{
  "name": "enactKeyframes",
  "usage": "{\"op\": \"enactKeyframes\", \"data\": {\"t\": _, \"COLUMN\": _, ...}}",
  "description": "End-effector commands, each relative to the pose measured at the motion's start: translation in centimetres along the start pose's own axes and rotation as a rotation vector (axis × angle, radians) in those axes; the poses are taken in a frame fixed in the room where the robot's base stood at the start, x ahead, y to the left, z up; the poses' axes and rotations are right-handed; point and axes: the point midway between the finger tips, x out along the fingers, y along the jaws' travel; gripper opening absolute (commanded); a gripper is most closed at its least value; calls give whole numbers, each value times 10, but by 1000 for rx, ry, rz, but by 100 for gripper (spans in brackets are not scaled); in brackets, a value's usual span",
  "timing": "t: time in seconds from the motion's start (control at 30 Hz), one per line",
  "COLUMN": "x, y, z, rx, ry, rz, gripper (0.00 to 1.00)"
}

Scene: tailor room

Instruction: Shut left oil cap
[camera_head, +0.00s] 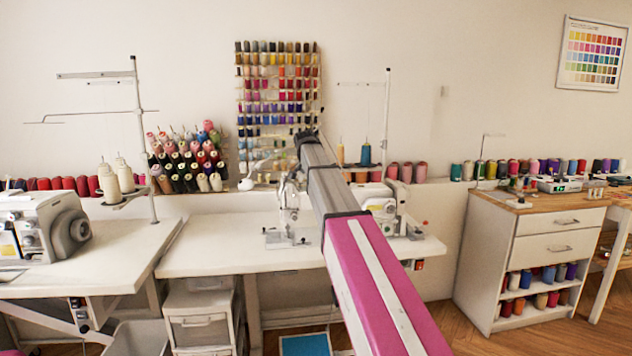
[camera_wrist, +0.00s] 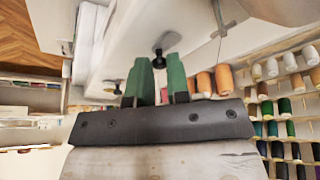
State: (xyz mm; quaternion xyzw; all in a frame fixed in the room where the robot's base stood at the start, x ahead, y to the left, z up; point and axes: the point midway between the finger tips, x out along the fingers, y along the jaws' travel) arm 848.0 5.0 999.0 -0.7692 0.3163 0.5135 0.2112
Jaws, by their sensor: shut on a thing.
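My gripper (camera_wrist: 158,64) shows in the wrist view as two green fingers with a narrow gap between them. A small black knob-like part, apparently the oil cap (camera_wrist: 159,51), is at the fingertips against the white sewing machine body (camera_wrist: 120,30). The gripper is shut on it. The fingertips partly cover it, so I cannot tell whether it is fully closed. In the head view my arm reaches over the middle sewing machine (camera_head: 378,201) and hides much of it. The gripper and the cap cannot be made out there.
The middle table (camera_head: 215,248) holds the machine. Thread cones (camera_head: 393,171) line the ledge behind it, and a thread stand (camera_head: 386,110) rises close to my arm. Another machine (camera_head: 45,225) stands at left. A drawer cabinet (camera_head: 530,240) stands at right.

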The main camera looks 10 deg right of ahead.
Motion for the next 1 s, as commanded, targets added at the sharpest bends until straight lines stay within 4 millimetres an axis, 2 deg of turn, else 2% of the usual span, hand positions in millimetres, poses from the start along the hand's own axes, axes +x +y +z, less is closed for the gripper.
{"op": "enactKeyframes", "data": {"t": 0.5, "x": 0, "y": 0, "z": 1, "rx": 20, "ry": -2, "rz": 9, "gripper": 0}}
{"op": "enactKeyframes", "data": {"t": 0.53, "x": 0, "y": 0, "z": 1, "rx": 20, "ry": -2, "rz": 9, "gripper": 20}}
{"op": "enactKeyframes", "data": {"t": 0.6, "x": 0, "y": 0, "z": 1, "rx": 19, "ry": -2, "rz": 9, "gripper": 41}}
{"op": "enactKeyframes", "data": {"t": 0.87, "x": 0, "y": 0, "z": 0, "rx": 19, "ry": -1, "rz": 8, "gripper": 41}}
{"op": "enactKeyframes", "data": {"t": 1.0, "x": -8, "y": 0, "z": 0, "rx": 19, "ry": 0, "rz": 7, "gripper": 41}}
